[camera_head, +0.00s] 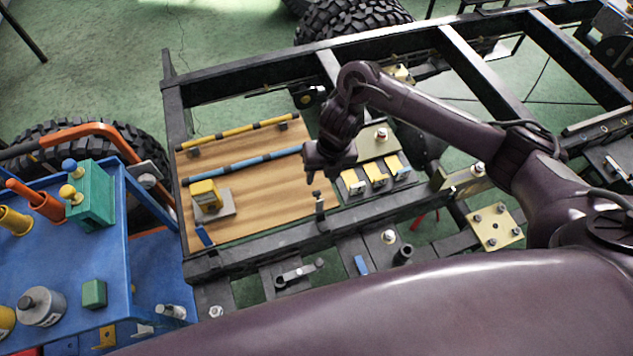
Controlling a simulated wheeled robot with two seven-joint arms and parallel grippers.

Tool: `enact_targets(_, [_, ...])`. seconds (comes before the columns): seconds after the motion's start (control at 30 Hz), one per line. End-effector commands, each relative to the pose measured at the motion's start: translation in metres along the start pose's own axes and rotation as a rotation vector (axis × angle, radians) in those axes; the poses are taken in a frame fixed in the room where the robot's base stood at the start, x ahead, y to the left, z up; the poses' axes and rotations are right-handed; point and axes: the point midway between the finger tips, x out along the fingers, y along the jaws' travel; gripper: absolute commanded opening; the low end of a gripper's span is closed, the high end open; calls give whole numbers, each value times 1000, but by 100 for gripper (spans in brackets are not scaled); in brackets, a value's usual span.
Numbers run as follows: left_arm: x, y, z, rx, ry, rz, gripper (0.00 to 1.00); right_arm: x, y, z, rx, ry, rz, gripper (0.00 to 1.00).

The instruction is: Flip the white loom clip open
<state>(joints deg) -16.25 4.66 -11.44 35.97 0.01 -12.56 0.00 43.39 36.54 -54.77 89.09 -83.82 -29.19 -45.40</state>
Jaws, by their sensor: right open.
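My right arm reaches in from the right, and its dark gripper (316,172) hangs over the right part of a wooden board (255,215). It is open, with nothing seen between its fingers. A small dark post (319,204) stands just below it in the picture. Several yellow-and-white clip-like pieces (376,176) sit in a row to the right of the gripper, apart from it. A larger yellow piece on a grey base (207,197) stands on the board at left. I cannot tell for sure which piece is the white loom clip. My left gripper is out of view.
A yellow-and-black rod (240,133) and a blue-and-black rod (245,161) cross the board. Dark chassis rails (260,79) surround it. A blue cart (60,265) with a green block (94,293) and orange handle (85,130) stands at left. The board's middle is clear.

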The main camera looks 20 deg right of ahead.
Motion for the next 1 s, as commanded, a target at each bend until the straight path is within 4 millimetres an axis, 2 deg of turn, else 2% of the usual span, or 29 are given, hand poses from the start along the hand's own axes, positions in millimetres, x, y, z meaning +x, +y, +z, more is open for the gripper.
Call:
enact_targets(0.03, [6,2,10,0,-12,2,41,14,0,-2,5,7,2,41])
enact_targets(0.2, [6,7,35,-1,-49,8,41,39,0,-2,7,6,1,41])
enact_targets(0.27, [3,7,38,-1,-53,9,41,45,0,-1,7,4,2,41])
enact_targets(0.43, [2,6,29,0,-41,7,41,58,-1,0,7,2,1,41])
enact_targets(0.6, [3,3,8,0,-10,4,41,61,0,0,7,1,1,41])
enact_targets(0.7, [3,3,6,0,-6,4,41,61,0,0,7,1,1,41])
enact_targets(0.77, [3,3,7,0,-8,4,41,61,0,0,7,1,1,36])
enact_targets(1.0, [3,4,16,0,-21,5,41,61,0,0,7,1,2,5])
